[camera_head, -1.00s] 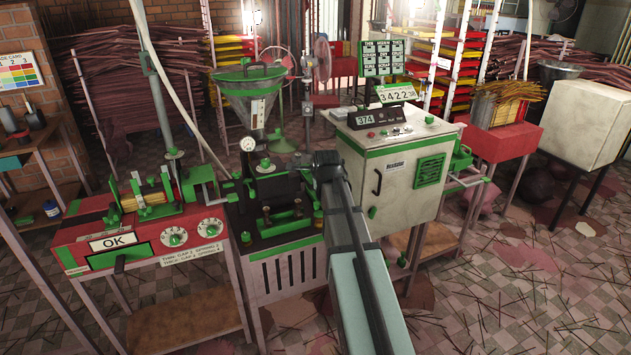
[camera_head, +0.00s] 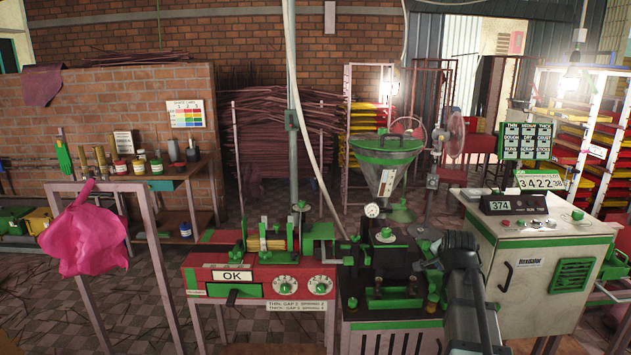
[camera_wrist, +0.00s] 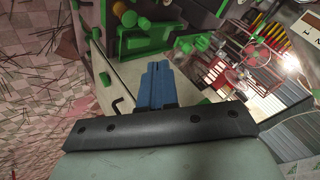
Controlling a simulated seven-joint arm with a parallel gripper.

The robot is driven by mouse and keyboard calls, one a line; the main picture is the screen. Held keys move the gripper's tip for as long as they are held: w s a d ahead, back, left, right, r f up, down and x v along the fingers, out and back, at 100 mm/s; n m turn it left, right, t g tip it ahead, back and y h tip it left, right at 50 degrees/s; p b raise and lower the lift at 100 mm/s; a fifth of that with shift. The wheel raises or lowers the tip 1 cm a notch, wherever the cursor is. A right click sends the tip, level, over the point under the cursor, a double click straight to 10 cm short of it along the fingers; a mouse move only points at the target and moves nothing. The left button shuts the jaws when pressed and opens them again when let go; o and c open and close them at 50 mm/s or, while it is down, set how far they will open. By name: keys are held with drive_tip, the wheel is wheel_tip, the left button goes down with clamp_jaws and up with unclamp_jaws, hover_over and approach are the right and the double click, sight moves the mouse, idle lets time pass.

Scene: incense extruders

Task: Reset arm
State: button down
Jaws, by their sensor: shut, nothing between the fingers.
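In the wrist view, the blue fingers of my gripper (camera_wrist: 157,76) are together, with nothing between them. Behind them show the pale cabinet (camera_wrist: 122,85) and its green parts, tilted in the picture. In the head view, my dark arm stands at the lower right, in front of the gap between the green-trimmed extruder (camera_head: 385,290) and the pale control cabinet (camera_head: 535,275). The fingers cannot be made out there. I cannot tell how far the gripper is from the cabinet.
A red machine (camera_head: 262,275) with an OK sign and dials stands left of the extruder. A metal hopper (camera_head: 386,175) rises above the extruder. A pink cloth (camera_head: 85,235) hangs on a frame at the left. A shelf (camera_head: 150,178) holds jars. Trays fill racks at the back right.

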drive_tip(key=s+a+f+n+g+y, duration=0.1)
drive_tip(key=s+a+f+n+g, duration=0.25)
drive_tip(key=s+f, duration=0.6)
drive_tip(key=s+a+f+n+g, duration=0.2)
drive_tip(key=s+a+f+n, duration=0.15)
drive_tip(key=f, duration=1.05)
drive_tip(key=s+a+f+n+g+y, duration=0.1)
drive_tip(key=s+a+f+n+g, duration=0.25)
drive_tip(key=s+f, duration=0.65)
drive_tip(key=s+a+f+n+g, duration=0.1)
drive_tip(key=s+a+f+g, duration=0.2)
drive_tip(key=s+f, duration=0.8)
drive_tip(key=s+a+f+n+g, duration=0.1)
drive_tip(key=s+a+f+g, duration=0.2)
drive_tip(key=s+a+f, duration=0.3)
drive_tip(key=s+f, duration=0.5)
drive_tip(key=s, duration=0.6)
drive_tip(key=shift+s+f+n, duration=0.3)
drive_tip(key=shift+s+n, duration=0.05)
